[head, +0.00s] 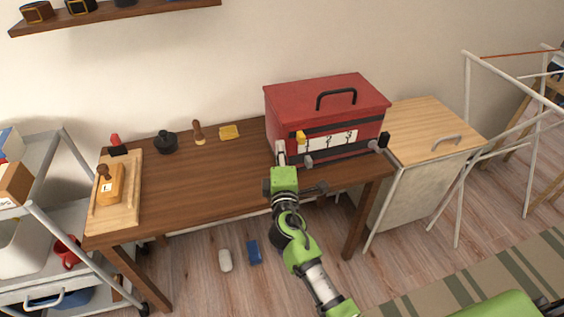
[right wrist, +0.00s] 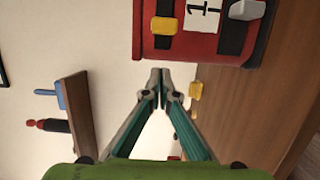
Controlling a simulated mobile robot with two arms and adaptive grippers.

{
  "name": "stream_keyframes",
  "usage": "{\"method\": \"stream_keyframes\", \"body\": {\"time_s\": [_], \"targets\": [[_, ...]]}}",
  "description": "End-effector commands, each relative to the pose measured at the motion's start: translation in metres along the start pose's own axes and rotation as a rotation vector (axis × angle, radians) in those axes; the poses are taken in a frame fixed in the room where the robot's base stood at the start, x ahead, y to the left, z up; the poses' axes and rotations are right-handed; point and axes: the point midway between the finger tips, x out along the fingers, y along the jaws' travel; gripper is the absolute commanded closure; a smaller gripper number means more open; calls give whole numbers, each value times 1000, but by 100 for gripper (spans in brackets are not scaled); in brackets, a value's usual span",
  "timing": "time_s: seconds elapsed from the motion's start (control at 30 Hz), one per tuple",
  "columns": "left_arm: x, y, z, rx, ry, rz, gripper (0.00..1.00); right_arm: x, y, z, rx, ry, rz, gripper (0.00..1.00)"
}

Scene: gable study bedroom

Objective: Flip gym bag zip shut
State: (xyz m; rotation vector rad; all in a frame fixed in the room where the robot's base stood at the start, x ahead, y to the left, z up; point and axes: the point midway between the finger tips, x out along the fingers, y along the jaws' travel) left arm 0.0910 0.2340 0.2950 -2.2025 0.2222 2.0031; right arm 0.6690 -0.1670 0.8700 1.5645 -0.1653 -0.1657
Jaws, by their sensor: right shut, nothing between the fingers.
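A red box-shaped bag (head: 330,97) with a black top handle and black straps stands at the right end of the wooden table. Its front carries a white numbered label (head: 330,142), a yellow tab (head: 301,137), a grey tab (head: 309,161) and a black tab (head: 384,140). No zip can be made out. My right gripper (head: 281,152) is shut and empty by the bag's front left corner. In the right wrist view its fingertips (right wrist: 165,76) meet just short of the bag (right wrist: 195,45), near the yellow tab (right wrist: 165,25); contact cannot be told. My left gripper is out of view.
The table (head: 210,180) holds a yellow cloth (head: 229,132), a wooden-handled stamp (head: 198,132), a black pot (head: 166,142) and a wooden tray (head: 130,205). A cabinet (head: 415,190) and white rack (head: 465,100) stand right, a trolley (head: 75,160) left. The table's middle is clear.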

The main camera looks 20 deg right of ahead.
Motion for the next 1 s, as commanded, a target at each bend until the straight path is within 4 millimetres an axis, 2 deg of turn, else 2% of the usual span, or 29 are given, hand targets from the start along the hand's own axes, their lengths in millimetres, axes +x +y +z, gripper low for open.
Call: {"method": "stream_keyframes", "body": {"time_s": [0.1,0.23,0.4,0.77,0.87,1.0], "targets": [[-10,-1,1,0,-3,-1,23,6,3,19,-5,-2,0,100],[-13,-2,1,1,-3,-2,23,10,2,32,-2,-1,0,100],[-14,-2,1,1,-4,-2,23,11,0,39,-1,0,0,100],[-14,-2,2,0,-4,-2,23,11,0,40,0,0,0,100],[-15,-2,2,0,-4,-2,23,13,0,46,-1,0,0,100],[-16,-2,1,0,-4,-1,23,18,0,68,-4,-4,1,100]]}}
